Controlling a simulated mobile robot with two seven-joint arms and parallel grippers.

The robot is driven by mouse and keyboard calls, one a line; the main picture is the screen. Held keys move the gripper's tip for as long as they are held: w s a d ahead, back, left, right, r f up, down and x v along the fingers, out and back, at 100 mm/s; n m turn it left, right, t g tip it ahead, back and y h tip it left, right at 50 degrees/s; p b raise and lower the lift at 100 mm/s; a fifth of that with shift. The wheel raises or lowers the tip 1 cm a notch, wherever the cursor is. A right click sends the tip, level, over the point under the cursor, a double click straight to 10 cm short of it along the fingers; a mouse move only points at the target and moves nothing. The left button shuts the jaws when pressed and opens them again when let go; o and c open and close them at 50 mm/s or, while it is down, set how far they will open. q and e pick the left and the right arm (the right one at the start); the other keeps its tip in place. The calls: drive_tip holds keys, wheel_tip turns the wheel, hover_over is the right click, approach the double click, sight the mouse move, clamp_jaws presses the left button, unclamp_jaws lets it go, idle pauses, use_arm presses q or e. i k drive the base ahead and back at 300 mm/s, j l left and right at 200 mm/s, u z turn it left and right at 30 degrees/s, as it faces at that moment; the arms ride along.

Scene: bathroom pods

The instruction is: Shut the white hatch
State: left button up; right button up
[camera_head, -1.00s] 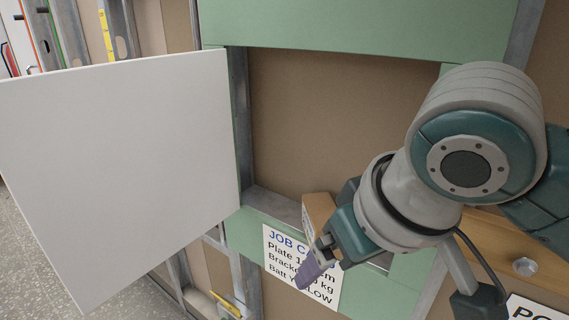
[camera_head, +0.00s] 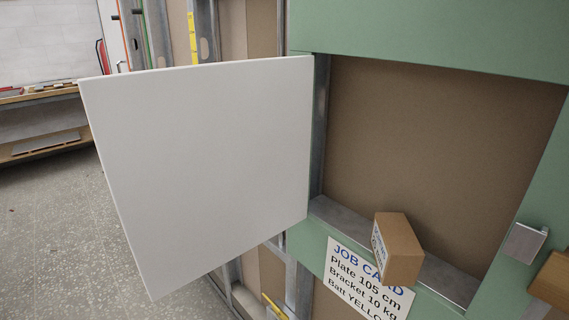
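The white hatch (camera_head: 205,165) is a flat square panel that stands wide open, swung out to the left of the wall opening (camera_head: 435,150). Its right edge is at the left side of the opening, by the metal stud. The opening in the green wall panel shows a brown board at its back. A small cardboard box (camera_head: 402,252) sits on the metal sill (camera_head: 448,275) of the opening, and seems to stick out over its front edge. Neither of my grippers is in view.
A job card (camera_head: 345,272) is fixed below the opening. A small metal latch plate (camera_head: 524,243) is at the right of the opening, beside a wooden block (camera_head: 553,280). A workbench (camera_head: 40,125) stands far left. The floor (camera_head: 60,220) left of the hatch is clear.

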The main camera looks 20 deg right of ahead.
sight(204, 165)
drive_tip(key=i+j+z, duration=0.25)
drive_tip(key=z, duration=0.2)
drive_tip(key=i+j+z, duration=0.15)
drive_tip(key=j+z, duration=0.3)
drive_tip(key=i+j+z, duration=0.1)
drive_tip(key=j+z, duration=1.2)
drive_tip(key=k+j+z, duration=0.15)
drive_tip(key=j+z, duration=0.3)
drive_tip(key=j, duration=0.1)
